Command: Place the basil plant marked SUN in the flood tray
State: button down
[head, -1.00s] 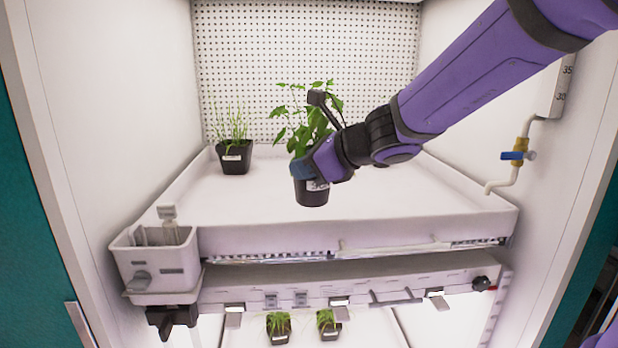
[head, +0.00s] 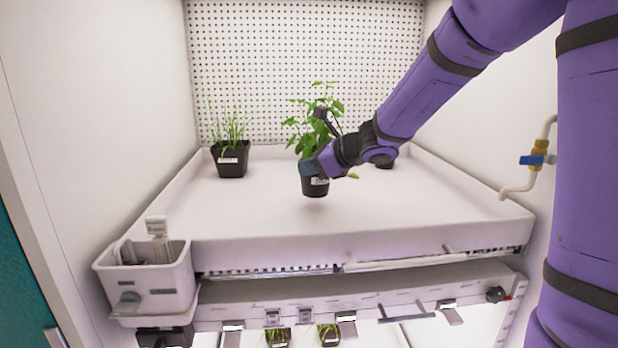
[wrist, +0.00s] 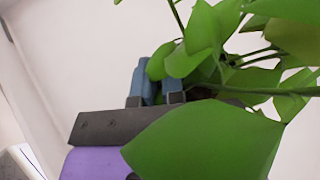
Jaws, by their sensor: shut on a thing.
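A leafy basil plant (head: 318,118) stands in a black pot (head: 315,187) with a white label too small to read. My gripper (head: 308,168) is shut on the pot from the right and holds it upright over the white flood tray (head: 250,215). A shadow shows below the pot, and I cannot tell how far it is above the tray floor. In the wrist view, broad green leaves (wrist: 205,140) cover much of the blue fingers (wrist: 158,85), and the pot is hidden.
A black pot of grassy plants (head: 231,160) stands at the tray's back left. A white box (head: 150,280) hangs at the front left corner. A blue-handled tap (head: 533,160) is on the right wall. The tray's middle is clear.

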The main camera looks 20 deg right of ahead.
jog(key=shift+w+d, duration=0.3)
jog(key=shift+w, duration=0.25)
jog(key=shift+w+d, duration=0.25)
jog(key=shift+w, duration=0.3)
jog(key=shift+w+f, duration=0.1)
jog(key=shift+f, duration=1.7)
jog(key=c, duration=1.2)
grip_release()
jog(key=shift+c, duration=0.2)
jog(key=shift+d, duration=0.1)
